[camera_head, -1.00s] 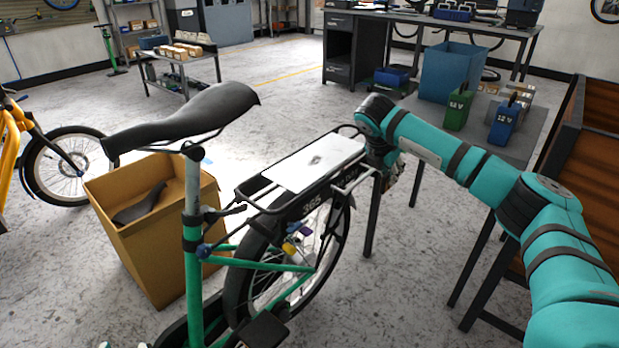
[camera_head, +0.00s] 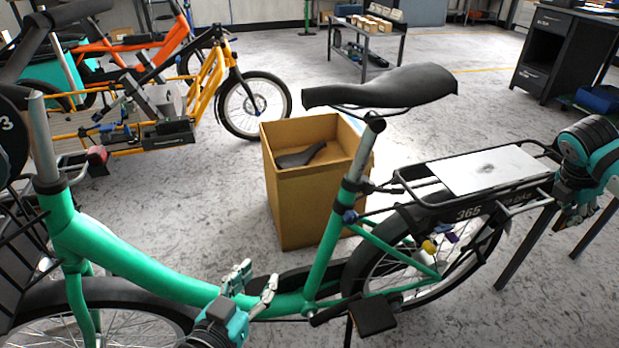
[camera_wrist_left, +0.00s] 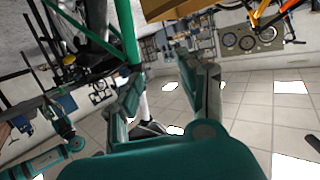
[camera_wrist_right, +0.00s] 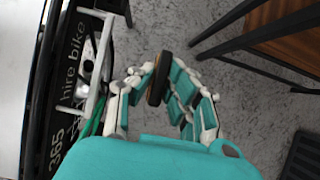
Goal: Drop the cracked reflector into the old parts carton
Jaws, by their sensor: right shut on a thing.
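The old parts carton (camera_head: 310,205) is an open brown cardboard box on the floor, left of the green bike's seat post, with a black saddle inside. My right gripper (camera_head: 575,218) is beside the bike's rear rack, far right in the head view. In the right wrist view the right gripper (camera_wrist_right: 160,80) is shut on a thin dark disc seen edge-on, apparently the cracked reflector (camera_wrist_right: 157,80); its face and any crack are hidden. My left gripper (camera_head: 250,283) is open and empty in front of the bike's lower frame; its spread fingers show in the left wrist view (camera_wrist_left: 160,90).
The green bike, with its saddle (camera_head: 385,88) and rear rack (camera_head: 485,170), stands between my grippers and the carton. A yellow cargo bike (camera_head: 210,85) is behind on the left. Open floor (camera_head: 430,140) lies behind the saddle.

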